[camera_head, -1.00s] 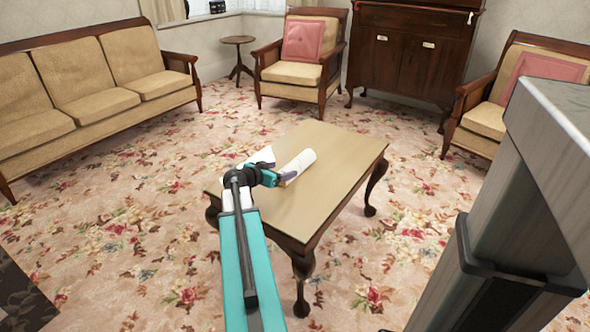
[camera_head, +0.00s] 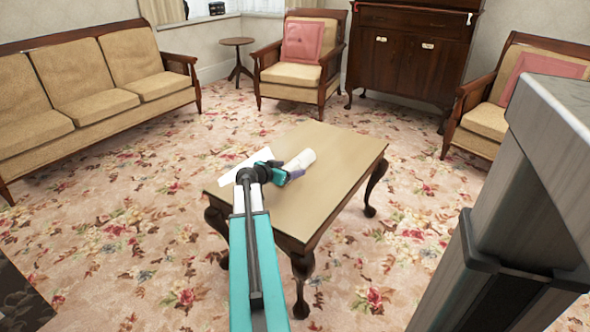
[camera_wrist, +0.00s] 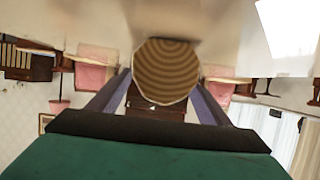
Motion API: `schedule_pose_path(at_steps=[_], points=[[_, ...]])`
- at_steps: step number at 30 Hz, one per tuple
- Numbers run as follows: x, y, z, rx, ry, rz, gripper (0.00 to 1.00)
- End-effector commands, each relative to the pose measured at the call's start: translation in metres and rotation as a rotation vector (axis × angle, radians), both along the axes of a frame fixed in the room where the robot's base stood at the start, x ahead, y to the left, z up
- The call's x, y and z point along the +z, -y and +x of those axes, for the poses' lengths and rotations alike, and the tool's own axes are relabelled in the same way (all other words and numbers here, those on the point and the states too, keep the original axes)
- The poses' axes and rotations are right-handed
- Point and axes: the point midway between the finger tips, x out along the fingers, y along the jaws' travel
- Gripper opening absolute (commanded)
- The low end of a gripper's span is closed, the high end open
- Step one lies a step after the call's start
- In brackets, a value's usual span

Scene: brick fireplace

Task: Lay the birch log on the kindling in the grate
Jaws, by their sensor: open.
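The birch log (camera_head: 302,159) lies on the low wooden table, white-barked and slanting away from my arm. Its round, ringed end (camera_wrist: 163,72) faces the wrist camera. My gripper (camera_head: 294,172) is open at the log's near end. In the wrist view its two purple fingers (camera_wrist: 163,88) stand on either side of the log's end; I cannot tell whether they touch it. The gripper hides part of the near end in the head view. No grate or kindling shows in either view.
The table (camera_head: 325,195) has a white sheet (camera_head: 243,166) near its left edge, close to my gripper. The table's right part is bare. A sofa (camera_head: 90,85), armchairs (camera_head: 297,70) and a dark cabinet (camera_head: 405,55) stand beyond open carpet. A dark object (camera_head: 18,300) shows at lower left.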

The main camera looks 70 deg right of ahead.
Motion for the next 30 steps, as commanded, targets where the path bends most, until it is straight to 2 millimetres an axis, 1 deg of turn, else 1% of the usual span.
schedule_pose_path(at_steps=[1, 3, 9, 26, 27, 29, 30], points=[[-0.006, 0.007, -0.003, -0.001, 0.000, 0.000, 0.71], [-0.008, 0.014, -0.004, -0.001, -0.001, 0.000, 0.71], [-0.012, 0.025, -0.007, 0.000, 0.000, 0.000, 0.71], [-0.012, 0.025, -0.007, 0.002, 0.000, 0.000, 0.71], [-0.012, 0.025, -0.007, 0.002, 0.000, 0.000, 0.68], [-0.012, 0.025, -0.007, 0.002, 0.000, 0.000, 0.58], [-0.012, 0.025, -0.007, 0.002, 0.000, 0.000, 0.51]])
